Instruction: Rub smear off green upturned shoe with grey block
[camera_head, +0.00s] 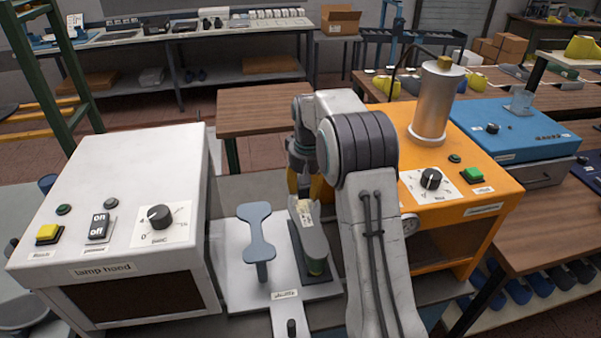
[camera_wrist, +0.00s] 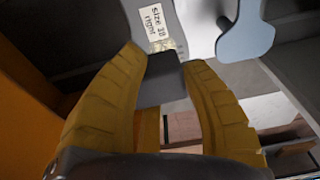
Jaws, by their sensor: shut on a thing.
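In the wrist view the pale sole (camera_wrist: 135,8) carries a white label reading "size 38 right". A mottled yellowish patch, perhaps the smear (camera_wrist: 164,44), shows just beyond the block. My gripper (camera_wrist: 160,72) has yellow fingers shut on the dark grey block (camera_wrist: 161,82). The block is at the sole's far end; I cannot tell whether it touches.
A blue-grey sole-shaped stand (camera_head: 257,235) rises from the white plate (camera_head: 238,290) close left of the shoe. The white lamp hood box (camera_head: 125,200) stands left, the orange machine (camera_head: 480,150) right. A wooden table (camera_head: 255,112) is behind.

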